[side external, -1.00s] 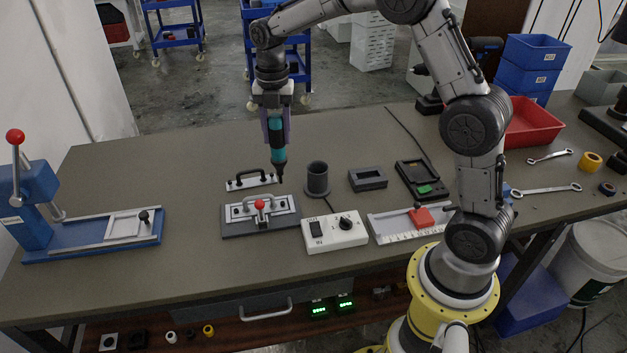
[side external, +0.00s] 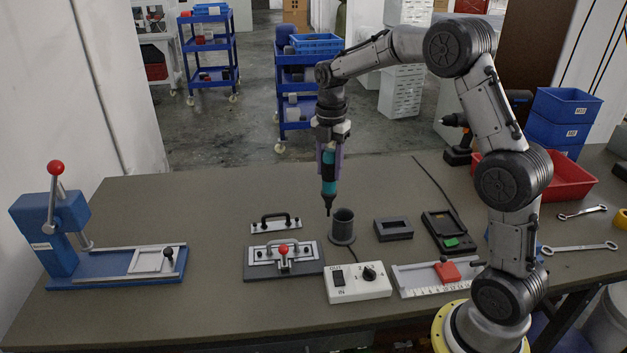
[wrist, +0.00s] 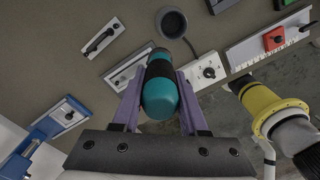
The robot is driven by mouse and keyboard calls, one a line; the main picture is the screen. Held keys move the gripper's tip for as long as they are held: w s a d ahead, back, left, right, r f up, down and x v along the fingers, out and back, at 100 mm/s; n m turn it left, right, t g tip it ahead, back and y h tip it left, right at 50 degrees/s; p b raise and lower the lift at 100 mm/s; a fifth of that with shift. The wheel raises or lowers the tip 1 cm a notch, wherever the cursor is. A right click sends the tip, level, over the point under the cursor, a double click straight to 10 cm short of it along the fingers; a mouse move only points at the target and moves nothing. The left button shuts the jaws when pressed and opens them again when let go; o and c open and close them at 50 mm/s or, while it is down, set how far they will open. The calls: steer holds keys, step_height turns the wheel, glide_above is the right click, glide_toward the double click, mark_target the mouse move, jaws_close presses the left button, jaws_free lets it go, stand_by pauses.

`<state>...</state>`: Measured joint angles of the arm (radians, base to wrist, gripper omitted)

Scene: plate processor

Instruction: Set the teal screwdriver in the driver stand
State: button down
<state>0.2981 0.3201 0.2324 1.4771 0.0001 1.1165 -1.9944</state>
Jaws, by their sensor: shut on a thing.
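My gripper (side external: 329,158) is shut on the teal screwdriver (side external: 328,187) and holds it upright, tip down, above the bench. The screwdriver has a teal handle with a black band. In the wrist view its handle (wrist: 160,98) lies between my purple fingers. The driver stand, a dark grey round cup (side external: 342,228), stands on the bench just right of the screwdriver's tip. The tip appears slightly above and left of the cup's rim in the side view. The stand's open mouth (wrist: 171,22) shows beyond the screwdriver in the wrist view; the screwdriver's tip is hidden there.
A clamp fixture with a red knob (side external: 284,258) and a black-handled plate (side external: 276,223) lie left of the stand. A white switch box (side external: 358,283) is in front, a dark grey block (side external: 393,229) to the right. A blue lever press (side external: 55,225) stands far left.

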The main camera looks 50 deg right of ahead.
steer(key=s+d+m, duration=0.1)
steer(key=s+d, duration=0.1)
steer(key=d, duration=0.3)
step_height(320, 180, down, 7)
steer(key=shift+a, duration=0.15)
stand_by(0.4)
steer(key=shift+w+f, duration=0.1)
steer(key=shift+f, duration=0.7)
stand_by(0.7)
steer(key=shift+c, duration=1.8)
jaws_free()
steer(key=shift+o, duration=0.2)
steer(key=o, duration=0.3)
steer(key=shift+r, duration=0.1)
